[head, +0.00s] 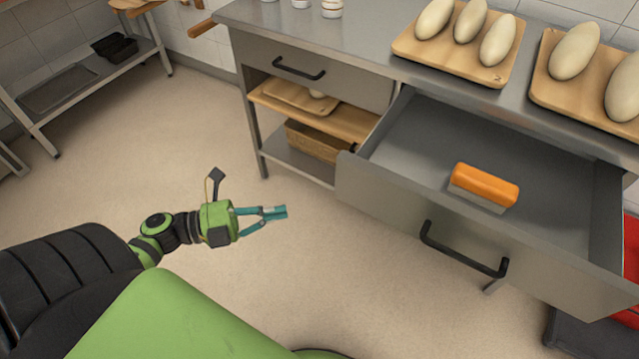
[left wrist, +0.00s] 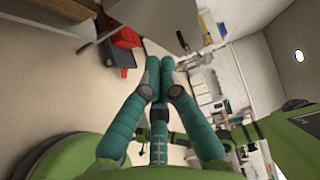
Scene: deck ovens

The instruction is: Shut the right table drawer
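The right table drawer (head: 385,205) stands pulled well out from under the metal table. Its grey front carries a black bar handle (head: 462,254). A dough scraper with an orange grip (head: 486,184) lies inside the drawer. My left gripper (head: 282,212) is over the floor, left of the drawer front and apart from it. Its teal fingers are together with nothing between them; they also show in the left wrist view (left wrist: 160,62). A grey panel (left wrist: 150,18) shows ahead of the fingers there. My right gripper is not in view.
The left table drawer (head: 325,75) is shut. Wooden boards with pale dough loaves (head: 497,40) rest on the metal tabletop (head: 350,32). A wicker basket (head: 316,141) sits on the shelves below. A red crate (head: 630,260) is at the right edge. Floor at left is clear.

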